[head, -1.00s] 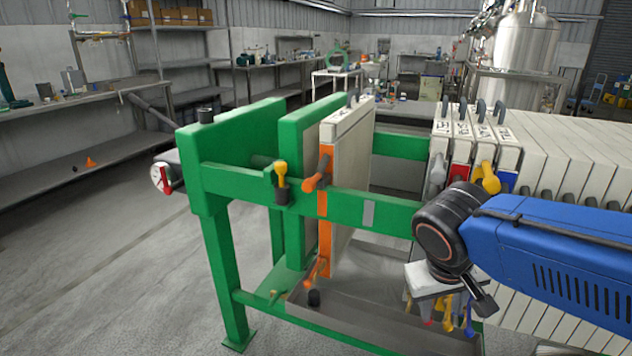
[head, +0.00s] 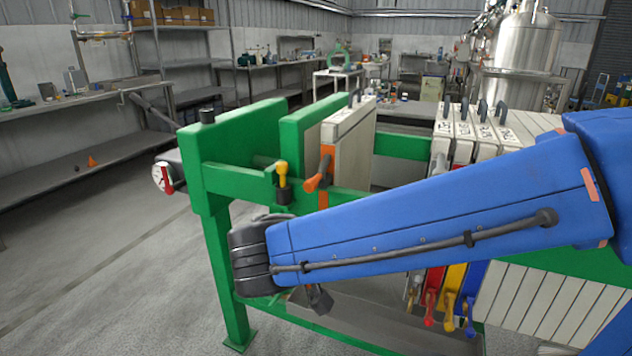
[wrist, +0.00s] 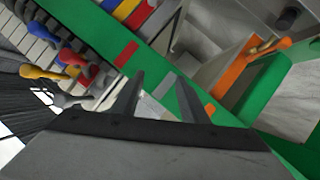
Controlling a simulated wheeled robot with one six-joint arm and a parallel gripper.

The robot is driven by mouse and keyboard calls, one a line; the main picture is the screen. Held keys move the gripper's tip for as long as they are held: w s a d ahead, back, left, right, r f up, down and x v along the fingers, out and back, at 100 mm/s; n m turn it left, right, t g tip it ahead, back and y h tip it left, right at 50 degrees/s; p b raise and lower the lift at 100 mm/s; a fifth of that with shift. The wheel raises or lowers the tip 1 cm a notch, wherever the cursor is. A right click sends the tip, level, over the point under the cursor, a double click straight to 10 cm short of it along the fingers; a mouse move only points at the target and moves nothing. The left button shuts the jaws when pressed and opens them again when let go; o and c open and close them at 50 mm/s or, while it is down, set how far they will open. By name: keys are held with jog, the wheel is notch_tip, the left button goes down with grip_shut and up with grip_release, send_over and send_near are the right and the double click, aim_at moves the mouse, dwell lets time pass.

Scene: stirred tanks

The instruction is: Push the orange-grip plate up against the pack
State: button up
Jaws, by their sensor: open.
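The orange-grip plate (head: 352,140) is a pale, upright plate with an orange edge and handle. It stands in the green frame beside a green upright plate, with a wide gap between it and the pack (head: 482,128). My arm hides its lower part in the head view. In the wrist view, its orange edge (wrist: 238,62) is at upper right and the pack (wrist: 38,42) at left. My gripper (wrist: 160,80) is open and empty, over the green rail between the two, apart from the plate. The head view does not show its fingertips clearly.
The green side rail (wrist: 165,75) crosses the wrist view under my fingers. The pack's nearest plates have grey, red, yellow and blue handles (head: 450,302). A yellow-handled fitting (head: 283,180) sits on the frame left of the plate. Open floor (head: 100,270) lies to the left.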

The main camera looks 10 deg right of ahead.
aim_at(316, 181)
jog(key=s+a+r+m+t+y, duration=0.1)
jog(key=a+r+t, duration=0.2)
jog(key=a, duration=0.5)
jog(key=s+a+r+t, duration=0.1)
jog(key=a+r+t, duration=0.2)
jog(key=a, duration=0.5)
jog(key=x, duration=1.7)
jog(key=shift+w, duration=0.35)
grip_shut()
